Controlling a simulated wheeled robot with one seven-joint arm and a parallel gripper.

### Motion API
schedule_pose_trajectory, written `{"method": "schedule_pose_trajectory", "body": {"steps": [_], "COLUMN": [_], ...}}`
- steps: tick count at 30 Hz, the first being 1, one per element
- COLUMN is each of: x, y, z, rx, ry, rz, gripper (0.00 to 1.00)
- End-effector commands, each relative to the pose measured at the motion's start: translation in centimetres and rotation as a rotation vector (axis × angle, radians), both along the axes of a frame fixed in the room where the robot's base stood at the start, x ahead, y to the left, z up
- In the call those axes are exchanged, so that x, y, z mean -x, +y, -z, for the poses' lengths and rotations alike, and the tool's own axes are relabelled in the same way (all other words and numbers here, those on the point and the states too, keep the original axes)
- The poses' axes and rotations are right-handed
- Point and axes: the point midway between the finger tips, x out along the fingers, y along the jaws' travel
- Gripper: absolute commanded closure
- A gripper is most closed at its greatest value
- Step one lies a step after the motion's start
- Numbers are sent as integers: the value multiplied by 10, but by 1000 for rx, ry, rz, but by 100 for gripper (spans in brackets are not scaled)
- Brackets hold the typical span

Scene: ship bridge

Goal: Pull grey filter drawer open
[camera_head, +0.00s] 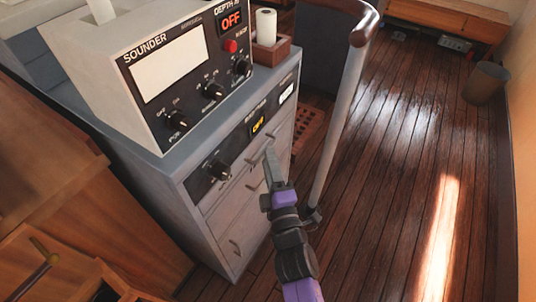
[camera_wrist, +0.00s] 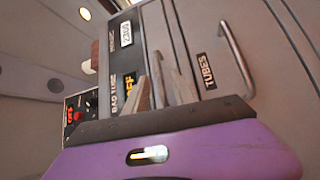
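The grey cabinet (camera_head: 190,195) has several drawers with metal bar handles on its front. No label naming a filter drawer is readable, so I cannot tell which drawer it is. My gripper (camera_head: 268,152) points up at the cabinet front near the upper drawers, and its fingers cover part of that front. In the wrist view, the gripper fingers (camera_wrist: 166,85) are close together in front of the panel. A grey drawer labelled TUBES (camera_wrist: 204,88) with a bar handle (camera_wrist: 237,58) is to their right. I cannot tell whether the fingers touch anything or have a gap.
A sounder unit (camera_head: 165,75) with knobs and an OFF display stands on the cabinet. A metal rail post (camera_head: 338,125) rises close to the right of my gripper. A bin (camera_head: 486,83) is at the far right. Open wooden floor (camera_head: 400,160) lies right of the post.

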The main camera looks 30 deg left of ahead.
Motion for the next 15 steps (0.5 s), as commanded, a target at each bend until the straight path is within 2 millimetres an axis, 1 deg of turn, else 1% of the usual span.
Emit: {"method": "schedule_pose_trajectory", "body": {"steps": [3,6,15], "x": [-11,-15,-17], "y": [9,12,14], "z": [-2,-2,-3], "rx": [0,-1,-1], "ry": [0,1,1], "rz": [0,1,1], "gripper": [69,69,69]}}
